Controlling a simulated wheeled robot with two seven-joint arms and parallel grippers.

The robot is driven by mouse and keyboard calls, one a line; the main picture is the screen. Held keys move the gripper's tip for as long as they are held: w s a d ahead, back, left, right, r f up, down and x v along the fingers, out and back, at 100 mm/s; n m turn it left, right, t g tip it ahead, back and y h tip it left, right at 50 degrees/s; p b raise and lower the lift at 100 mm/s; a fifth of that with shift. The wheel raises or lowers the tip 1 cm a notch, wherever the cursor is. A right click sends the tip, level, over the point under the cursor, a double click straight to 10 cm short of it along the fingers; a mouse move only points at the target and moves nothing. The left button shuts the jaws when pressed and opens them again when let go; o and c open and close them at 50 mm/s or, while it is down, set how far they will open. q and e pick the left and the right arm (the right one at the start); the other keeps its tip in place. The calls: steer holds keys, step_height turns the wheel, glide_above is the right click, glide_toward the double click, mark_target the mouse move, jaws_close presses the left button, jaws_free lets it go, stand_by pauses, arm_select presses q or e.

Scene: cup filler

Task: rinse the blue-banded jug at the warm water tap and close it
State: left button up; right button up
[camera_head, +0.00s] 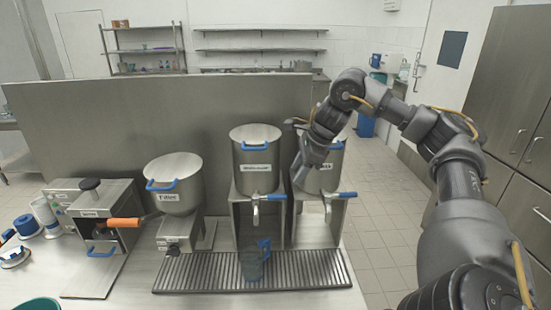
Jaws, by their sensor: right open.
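A grey-blue jug (251,265) with a blue handle stands upright on the drip grate (320,272), below the spout of the middle pot's tap. The middle steel pot (256,168) has a label too small to read surely, and its tap (258,199) has a blue lever. A second steel pot (326,176) on the right has a similar tap (337,197); my right arm partly hides its label. My right gripper (300,176) is open and empty at the left side of the right pot, above and to the right of the jug. I cannot tell whether water flows.
A steel hopper (174,190) stands left of the pots. A steel machine with an orange handle (124,222) is further left. Blue and white items (27,226) lie at the counter's left edge. A steel panel (150,115) rises behind. The grate's right part is clear.

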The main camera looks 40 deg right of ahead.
mark_target(281, 195)
steer(key=x, duration=0.3)
steer(key=b+x, duration=0.1)
steer(key=x, duration=0.1)
steer(key=b+x, duration=0.1)
steer(key=x, duration=0.2)
steer(key=shift+w+a+f, duration=0.15)
steer(key=shift+w, duration=0.35)
steer(key=shift+s+f, duration=0.1)
steer(key=shift+f, duration=0.2)
steer(key=shift+a+f, duration=0.15)
steer(key=shift+f, duration=0.25)
steer(key=shift+w+f, duration=0.25)
arm_select(q)
steer(key=shift+s+f, duration=0.25)
steer(key=shift+f, duration=0.55)
arm_select(e)
steer(key=shift+s+r, duration=0.1)
jaws_close()
